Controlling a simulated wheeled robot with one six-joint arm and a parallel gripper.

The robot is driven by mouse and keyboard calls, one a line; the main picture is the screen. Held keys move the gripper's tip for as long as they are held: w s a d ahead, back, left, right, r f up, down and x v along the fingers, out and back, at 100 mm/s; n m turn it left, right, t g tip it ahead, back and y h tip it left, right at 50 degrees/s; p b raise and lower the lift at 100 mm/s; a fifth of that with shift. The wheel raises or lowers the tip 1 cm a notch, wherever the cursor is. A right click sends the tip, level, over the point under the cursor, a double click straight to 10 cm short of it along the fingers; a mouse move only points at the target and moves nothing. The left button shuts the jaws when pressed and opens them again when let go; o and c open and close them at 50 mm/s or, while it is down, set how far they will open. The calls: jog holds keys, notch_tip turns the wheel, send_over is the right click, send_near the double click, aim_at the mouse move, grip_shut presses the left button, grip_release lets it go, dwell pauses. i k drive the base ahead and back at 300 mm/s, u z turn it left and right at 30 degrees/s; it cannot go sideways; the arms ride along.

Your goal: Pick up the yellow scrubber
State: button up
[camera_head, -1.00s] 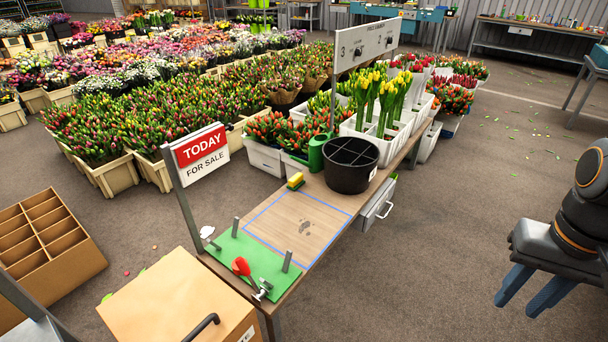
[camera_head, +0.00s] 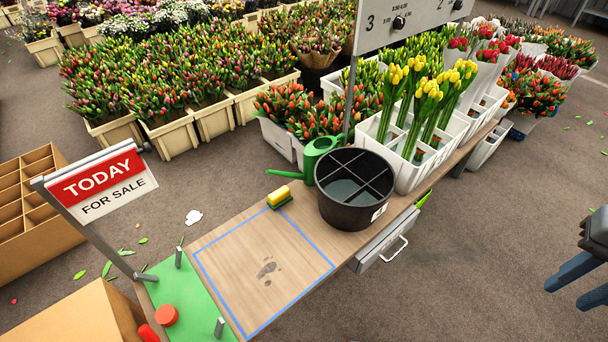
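The yellow scrubber (camera_head: 279,196) lies on the wooden bench (camera_head: 228,233), at the far edge of the blue-outlined rectangle. It has a yellow top and a dark green underside. My gripper (camera_head: 572,285) is at the right edge of the view, off the bench and well to the right of the scrubber. Its two blue fingers are apart with nothing between them. Part of the gripper is cut off by the frame edge.
A black divided bucket (camera_head: 343,211) stands just right of the scrubber, with a green watering can (camera_head: 314,154) behind it. White tulip crates (camera_head: 406,172) follow. A sale sign (camera_head: 103,186) and green mat (camera_head: 188,292) are at left. A drawer handle (camera_head: 396,249) juts out in front.

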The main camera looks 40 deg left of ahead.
aim_at(281, 196)
jog(key=i, duration=1.05)
jog(key=u, duration=2.65)
